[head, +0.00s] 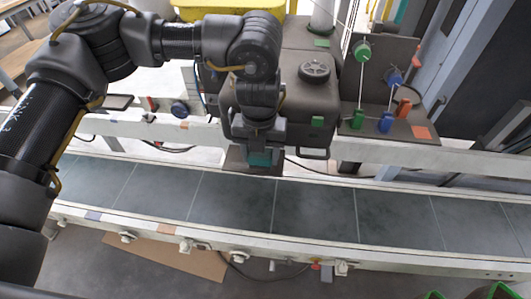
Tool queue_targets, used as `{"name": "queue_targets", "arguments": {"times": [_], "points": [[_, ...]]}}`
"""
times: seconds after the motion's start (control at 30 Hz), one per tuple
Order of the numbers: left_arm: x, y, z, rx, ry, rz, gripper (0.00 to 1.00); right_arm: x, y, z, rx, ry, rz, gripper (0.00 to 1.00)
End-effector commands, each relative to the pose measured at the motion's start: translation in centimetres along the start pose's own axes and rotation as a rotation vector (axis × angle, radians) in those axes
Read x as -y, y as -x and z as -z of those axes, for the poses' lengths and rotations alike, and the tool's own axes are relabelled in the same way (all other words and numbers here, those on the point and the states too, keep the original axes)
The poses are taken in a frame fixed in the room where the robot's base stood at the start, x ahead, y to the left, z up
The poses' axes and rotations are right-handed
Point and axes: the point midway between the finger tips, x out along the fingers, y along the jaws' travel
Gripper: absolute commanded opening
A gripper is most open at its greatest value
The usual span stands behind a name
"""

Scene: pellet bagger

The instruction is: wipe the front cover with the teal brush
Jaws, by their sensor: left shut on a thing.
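My left gripper (260,147) reaches down from the upper left and is shut on the teal brush (260,159). Only a small teal part of the brush shows below the fingers; the rest is hidden by the gripper. A dark brown panel (240,162) lies right under and around the brush, at the back edge of the conveyor. It may be the front cover, but I cannot be sure. I cannot tell whether the bristles touch it. My right gripper is not in view.
A grey-brown machine housing (300,98) with a round black cap (314,70) stands behind the brush. A dark board (376,95) with green, blue and red parts is to its right. The dark conveyor belt (315,212) runs across the front and is empty.

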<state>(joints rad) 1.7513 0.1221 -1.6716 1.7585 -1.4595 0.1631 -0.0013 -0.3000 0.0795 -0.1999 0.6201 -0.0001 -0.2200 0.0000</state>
Motion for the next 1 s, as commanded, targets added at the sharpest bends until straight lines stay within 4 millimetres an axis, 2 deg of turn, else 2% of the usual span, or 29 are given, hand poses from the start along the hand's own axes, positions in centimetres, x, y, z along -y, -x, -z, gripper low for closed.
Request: {"name": "queue_targets", "arguments": {"times": [0.17, 0.47, 0.8, 1.0], "points": [[-1.6, -0.2, 0.0, -0.001, 0.003, -0.001, 0.36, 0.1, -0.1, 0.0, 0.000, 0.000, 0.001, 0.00], [-2.2, -0.2, 0.0, -0.002, 0.004, -0.002, 0.36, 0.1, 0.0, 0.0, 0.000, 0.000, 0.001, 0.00], [-4.8, 0.0, 0.0, -0.003, 0.004, -0.002, 0.36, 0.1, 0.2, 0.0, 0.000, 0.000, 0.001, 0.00], [-5.0, 0.0, 0.0, -0.002, 0.003, -0.002, 0.36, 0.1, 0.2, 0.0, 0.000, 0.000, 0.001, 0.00]]}}
